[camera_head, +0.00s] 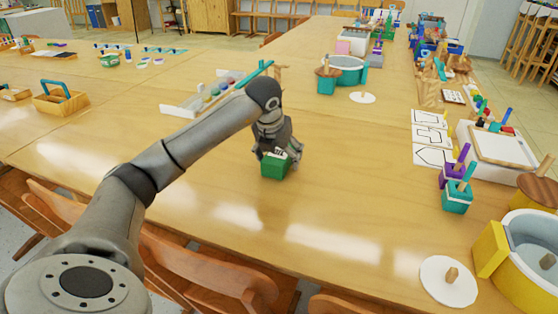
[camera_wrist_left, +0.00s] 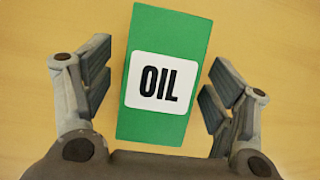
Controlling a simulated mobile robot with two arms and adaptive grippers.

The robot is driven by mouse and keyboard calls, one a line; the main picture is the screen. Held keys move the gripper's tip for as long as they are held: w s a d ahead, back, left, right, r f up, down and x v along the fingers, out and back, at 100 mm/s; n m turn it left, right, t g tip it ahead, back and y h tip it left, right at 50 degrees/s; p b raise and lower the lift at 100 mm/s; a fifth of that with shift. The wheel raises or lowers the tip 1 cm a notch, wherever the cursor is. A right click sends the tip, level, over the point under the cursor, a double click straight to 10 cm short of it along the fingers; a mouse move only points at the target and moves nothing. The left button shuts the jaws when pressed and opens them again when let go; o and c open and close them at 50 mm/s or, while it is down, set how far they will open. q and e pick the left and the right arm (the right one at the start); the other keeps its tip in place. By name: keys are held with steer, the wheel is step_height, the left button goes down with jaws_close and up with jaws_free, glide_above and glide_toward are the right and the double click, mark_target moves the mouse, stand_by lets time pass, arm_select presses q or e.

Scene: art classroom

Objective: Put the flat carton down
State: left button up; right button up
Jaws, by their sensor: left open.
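The flat carton (camera_head: 272,168) is a green box with a white label. It rests on the wooden table near the middle of the head view. In the left wrist view the carton (camera_wrist_left: 150,115) fills the centre, its label reading "OIL". My left gripper (camera_head: 275,152) is directly over it, pointing down. In the left wrist view the fingers of my left gripper (camera_wrist_left: 160,90) stand on either side of the carton, open, with wood showing between each finger and the box. The gripper partly hides the carton's far side in the head view. My right gripper is not seen.
A white compartment tray (camera_head: 190,108) lies behind my left arm. A teal pot (camera_head: 347,68) and white lid (camera_head: 362,98) are farther back. A yellow-sided tub (camera_head: 515,270) and a purple holder (camera_head: 452,176) stand at the right. The table right of the carton is clear.

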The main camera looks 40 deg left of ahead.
arm_select(q)
steer(key=shift+f, duration=0.25)
stand_by(0.5)
steer(key=c, duration=1.3)
steer(key=shift+r, duration=0.1)
